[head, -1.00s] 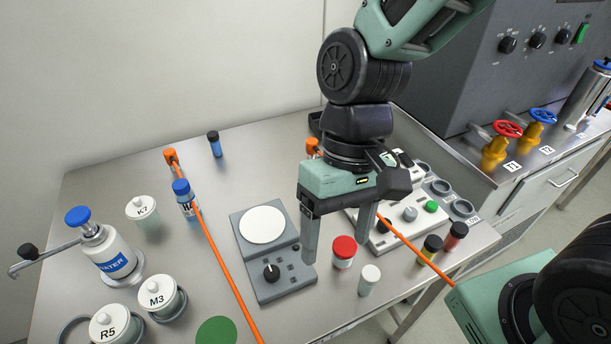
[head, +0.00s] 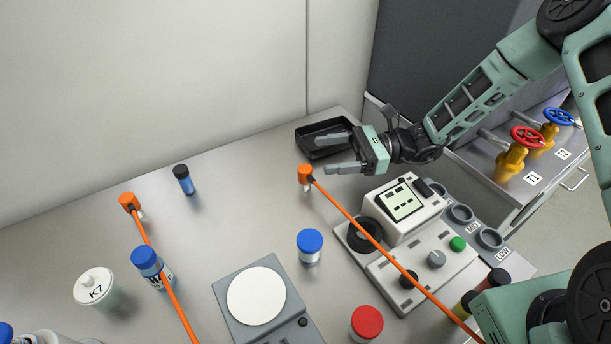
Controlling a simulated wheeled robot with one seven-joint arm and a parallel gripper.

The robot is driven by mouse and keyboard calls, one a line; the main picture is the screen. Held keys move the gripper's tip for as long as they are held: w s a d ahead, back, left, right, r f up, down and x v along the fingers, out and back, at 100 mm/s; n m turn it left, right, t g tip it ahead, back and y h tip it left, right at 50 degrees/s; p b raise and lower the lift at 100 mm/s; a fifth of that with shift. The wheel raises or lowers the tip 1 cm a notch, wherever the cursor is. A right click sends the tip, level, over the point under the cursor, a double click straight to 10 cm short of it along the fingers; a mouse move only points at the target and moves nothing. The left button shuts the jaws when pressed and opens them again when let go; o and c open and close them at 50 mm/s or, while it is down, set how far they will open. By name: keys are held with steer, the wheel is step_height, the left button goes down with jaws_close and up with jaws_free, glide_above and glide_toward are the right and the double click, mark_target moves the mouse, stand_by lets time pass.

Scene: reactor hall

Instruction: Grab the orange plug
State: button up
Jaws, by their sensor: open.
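One orange plug (head: 305,174) stands at the back middle of the metal bench, its orange cable running toward the lower right. A second orange plug (head: 129,202) is at the left, its cable running down past a blue-capped bottle. My gripper (head: 322,155) is open and empty, its fingers pointing left. It is just behind and to the right of the middle plug in the picture, with the lower finger close to it. I cannot tell whether they touch. The plug is not between the fingers.
A black tray (head: 311,131) is behind my gripper. An instrument with a screen (head: 403,204) stands to the right front. A blue-capped vial (head: 310,246), a scale (head: 232,302) and a red-capped jar (head: 366,325) are in front. The bench between the two plugs is mostly clear.

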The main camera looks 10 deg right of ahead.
glide_toward(300, 177)
steer(key=a, duration=0.2)
steer(key=a+p, duration=0.1)
steer(key=shift+r, duration=0.25)
steer(key=shift+a+f, duration=0.2)
steer(key=a+p, duration=0.2)
steer(key=a, duration=0.4)
steer(key=shift+s+r, duration=0.1)
steer(key=shift+s, duration=0.05)
steer(key=shift+a, duration=0.55)
steer(key=c, duration=1.1)
